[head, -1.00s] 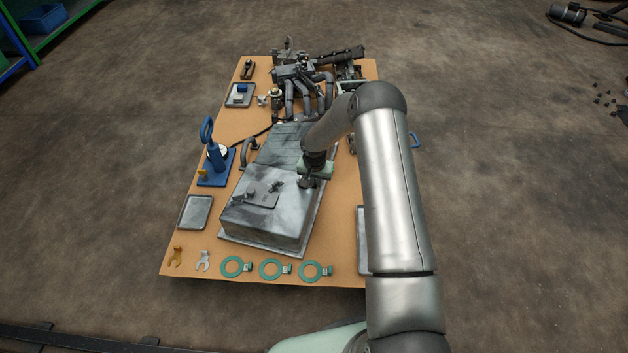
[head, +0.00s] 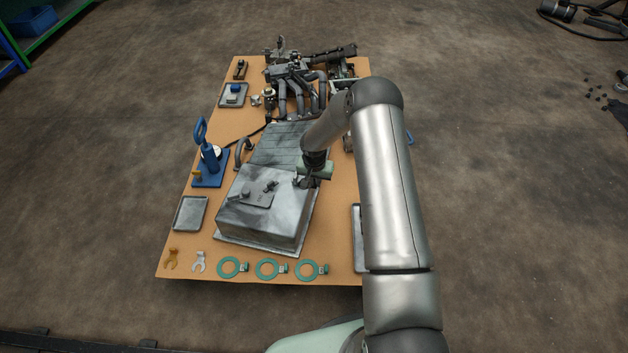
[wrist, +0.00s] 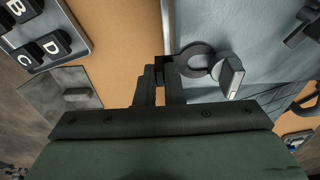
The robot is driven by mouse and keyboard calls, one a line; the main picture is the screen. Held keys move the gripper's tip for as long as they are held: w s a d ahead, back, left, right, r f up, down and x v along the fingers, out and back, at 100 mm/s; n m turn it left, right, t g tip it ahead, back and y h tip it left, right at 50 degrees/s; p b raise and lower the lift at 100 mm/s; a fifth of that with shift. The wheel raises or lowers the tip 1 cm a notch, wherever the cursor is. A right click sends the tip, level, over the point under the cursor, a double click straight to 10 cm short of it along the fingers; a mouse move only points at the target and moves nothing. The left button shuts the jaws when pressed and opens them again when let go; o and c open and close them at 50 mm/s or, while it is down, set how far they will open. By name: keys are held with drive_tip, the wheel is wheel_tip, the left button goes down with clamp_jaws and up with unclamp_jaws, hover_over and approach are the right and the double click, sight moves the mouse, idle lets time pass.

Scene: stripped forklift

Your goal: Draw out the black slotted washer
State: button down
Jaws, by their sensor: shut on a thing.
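The black slotted washer (wrist: 194,58) shows in the wrist view as a dark ring just beyond my fingertips. My gripper (wrist: 164,68) is shut on its left side. A grey piece with a pale flat face (wrist: 230,76) is right beside the ring on the right; I cannot tell whether they touch. In the head view my gripper (head: 304,181) is at the right edge of the grey tank (head: 262,215), near its top. The washer is too small and too hidden there to make out.
A tray with black lettered pieces (wrist: 52,44) is at upper left in the wrist view. In the head view, green rings (head: 271,268) lie along the board's front edge. A blue stand (head: 209,165) and an empty tray (head: 190,213) are left of the tank.

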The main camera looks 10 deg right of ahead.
drive_tip(key=shift+s+d, duration=0.2)
drive_tip(key=shift+d, duration=0.15)
drive_tip(key=shift+s+d, duration=0.15)
drive_tip(key=shift+d, duration=0.2)
drive_tip(key=shift+s+d, duration=0.15)
drive_tip(key=shift+d, duration=0.15)
idle(0.4)
wheel_tip(320, 180, up, 7)
drive_tip(key=p, duration=0.4)
idle(0.4)
drive_tip(key=shift+r, duration=0.15)
